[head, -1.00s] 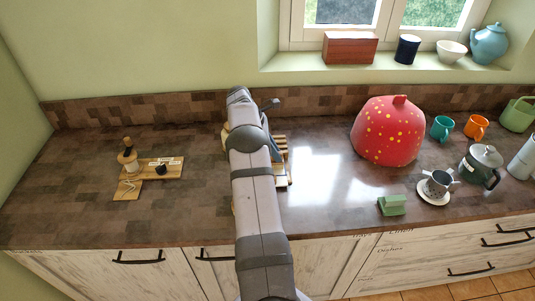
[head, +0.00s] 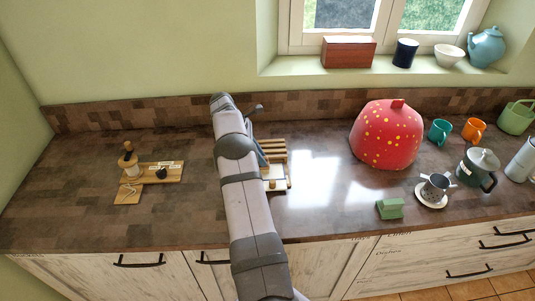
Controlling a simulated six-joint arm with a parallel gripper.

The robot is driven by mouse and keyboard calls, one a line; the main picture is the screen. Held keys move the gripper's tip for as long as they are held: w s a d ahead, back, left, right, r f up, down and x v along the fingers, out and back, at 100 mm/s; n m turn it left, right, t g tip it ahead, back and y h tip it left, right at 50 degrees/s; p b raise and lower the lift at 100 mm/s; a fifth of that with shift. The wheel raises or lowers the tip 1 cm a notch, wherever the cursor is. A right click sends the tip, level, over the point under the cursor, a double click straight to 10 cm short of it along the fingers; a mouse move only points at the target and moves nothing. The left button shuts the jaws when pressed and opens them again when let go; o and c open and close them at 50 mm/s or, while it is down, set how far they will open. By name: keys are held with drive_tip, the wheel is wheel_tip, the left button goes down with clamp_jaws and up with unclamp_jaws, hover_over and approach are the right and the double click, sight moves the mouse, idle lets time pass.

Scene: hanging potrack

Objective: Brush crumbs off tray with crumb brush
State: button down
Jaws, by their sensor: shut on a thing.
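A wooden slatted board (head: 276,146) lies on the counter just right of my arm. A pale, cream tray-like piece (head: 276,184) with a wooden edge adjoins its front. My arm covers the left part of both. My gripper (head: 261,156) is mostly hidden behind my arm; only a blue-grey part shows, low over the left side of the slats. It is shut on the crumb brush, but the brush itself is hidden. I cannot tell whether its bristles touch the tray, and no crumbs can be made out.
A wooden stand (head: 160,171) with small items is at left. A red dotted dome (head: 387,135), a green block (head: 390,208), a spotted cup on a saucer (head: 434,188), a grey teapot (head: 479,169) and mugs (head: 440,130) fill the right.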

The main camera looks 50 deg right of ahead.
drive_tip(key=shift+d+p+v, duration=0.2)
drive_tip(key=shift+p+v, duration=0.45)
drive_tip(key=shift+v, duration=0.55)
drive_tip(key=shift+s+r+p, duration=0.2)
drive_tip(key=shift+r+p, duration=0.45)
drive_tip(key=shift+r, duration=0.15)
wheel_tip(320, 180, up, 4)
drive_tip(key=p, duration=0.3)
drive_tip(key=shift+r+p, duration=0.15)
drive_tip(key=shift+p, duration=0.2)
